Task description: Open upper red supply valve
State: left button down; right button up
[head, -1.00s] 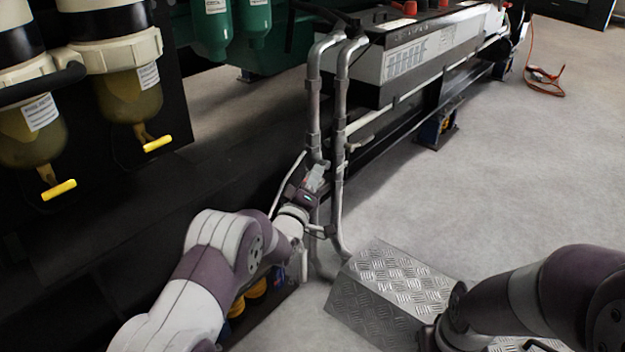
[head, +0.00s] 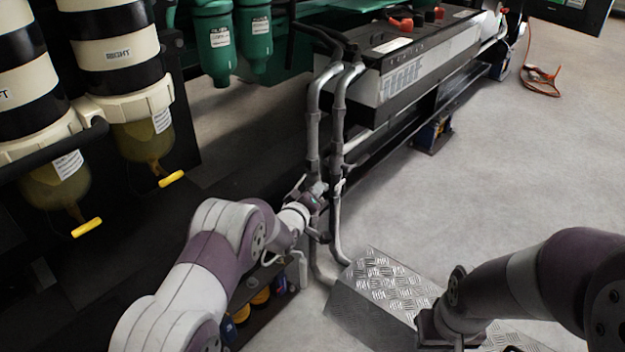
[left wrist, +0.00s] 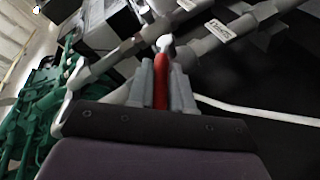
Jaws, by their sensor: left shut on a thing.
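My left gripper (head: 318,198) is at the pair of grey vertical pipes (head: 312,140) in the head view, at about the height of their lower fittings. In the left wrist view the left gripper (left wrist: 164,85) has its two grey fingers closed on either side of a red valve handle (left wrist: 162,78). The handle's pale tip shows above the fingers, in front of the grey pipes (left wrist: 215,42). The handle is hidden or too small to make out in the head view. My right arm enters at the lower right of the head view, but its fingertips do not show.
A metal tread-plate step (head: 375,290) stands right of the pipe feet. A battery box (head: 415,60) lies behind the pipes. Filter bowls with yellow drain handles (head: 172,179) hang at the left. An orange cable (head: 540,82) lies on the otherwise clear floor at right.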

pick_arm(q)
jog(key=shift+w+d+r+g+y+p, duration=0.1)
jog(key=shift+w+r+g+y+p, duration=0.15)
jog(key=shift+g+p, duration=0.5)
jog(key=shift+d+r+g+y+p, duration=0.15)
jog(key=shift+r+g+p, duration=0.2)
jog(key=shift+p, duration=0.7)
pick_arm(e)
jog(key=shift+r, duration=2.45)
pick_arm(q)
jog(key=c, duration=1.1)
grip_release()
jog(key=p+v, duration=0.5)
jog(key=v, duration=0.7)
jog(key=shift+s+a+p, duration=0.15)
jog(key=shift+s+p, duration=0.15)
pick_arm(e)
jog(key=shift+r, duration=2.8)
